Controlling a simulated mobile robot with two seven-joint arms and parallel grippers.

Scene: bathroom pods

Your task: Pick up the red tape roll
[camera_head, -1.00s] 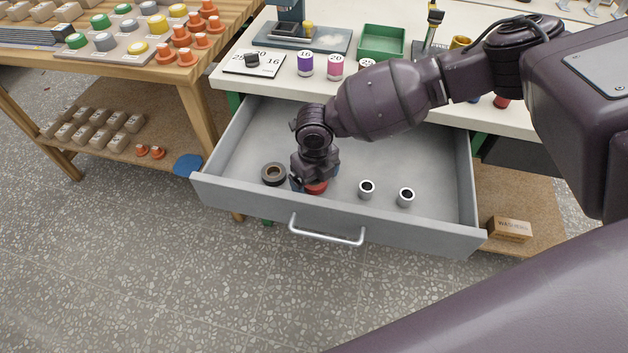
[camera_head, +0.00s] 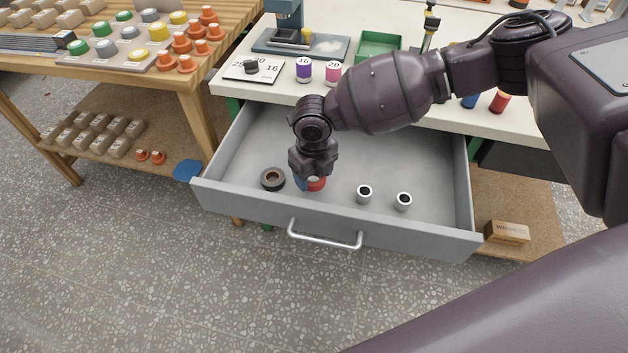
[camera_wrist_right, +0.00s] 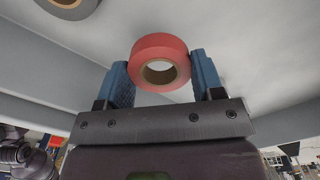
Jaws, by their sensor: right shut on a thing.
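The red tape roll (camera_wrist_right: 160,48) sits between the two blue fingers of my right gripper (camera_wrist_right: 160,75) in the right wrist view, with its tan core facing the camera. In the head view the right gripper (camera_head: 309,182) is inside the open grey drawer, shut on the red tape roll (camera_head: 317,184). The wrist hides part of the roll there. I cannot tell whether the roll touches the drawer floor. My left gripper is not in view.
A dark tape roll (camera_head: 272,179) lies left of the gripper in the drawer (camera_head: 415,160). Two small white-and-black cylinders (camera_head: 364,194) (camera_head: 403,201) stand to the right. The drawer's front wall and handle (camera_head: 325,238) are close in front. The workbench top (camera_head: 400,95) is behind.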

